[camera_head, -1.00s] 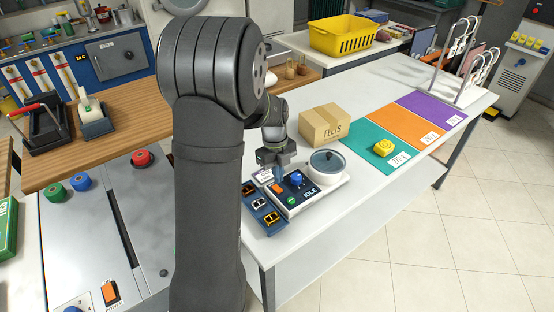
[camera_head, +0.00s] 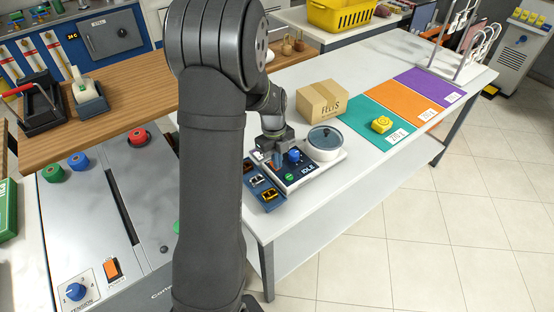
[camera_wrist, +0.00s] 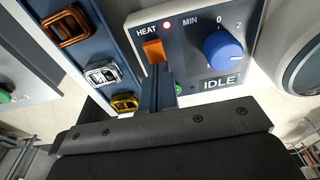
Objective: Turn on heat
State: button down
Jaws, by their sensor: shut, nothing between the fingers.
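The small device (camera_head: 303,174) with a dark panel stands on the white table. In the wrist view its orange switch (camera_wrist: 153,50) sits under the word HEAT, beside a small pale red lamp (camera_wrist: 166,25). A blue knob (camera_wrist: 223,48) marked MIN, 0 and 2 is to the right, above the IDLE display (camera_wrist: 220,83). My gripper (camera_wrist: 157,80) is shut and empty, its fingertips at the lower edge of the switch; I cannot tell if they touch. A green button (camera_wrist: 178,89) is partly hidden by the fingers. In the head view my gripper (camera_head: 275,160) is over the panel's left part.
A blue tray (camera_wrist: 85,28) with orange, silver and yellow buckles lies left of the device. A round lidded pot (camera_head: 324,143) adjoins the device. A cardboard box (camera_head: 322,99) stands behind. A yellow object (camera_head: 381,124) lies on the teal mat (camera_head: 362,115).

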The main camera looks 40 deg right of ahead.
aim_at(271, 162)
jog(key=shift+f, duration=0.1)
jog(key=shift+w, duration=0.8)
jog(key=shift+r, duration=0.25)
notch_tip(271, 162, up, 14)
jog(key=w, duration=0.1)
jog(key=shift+w, duration=0.35)
jog(key=shift+s+f, duration=0.1)
jog(key=shift+s, duration=0.65)
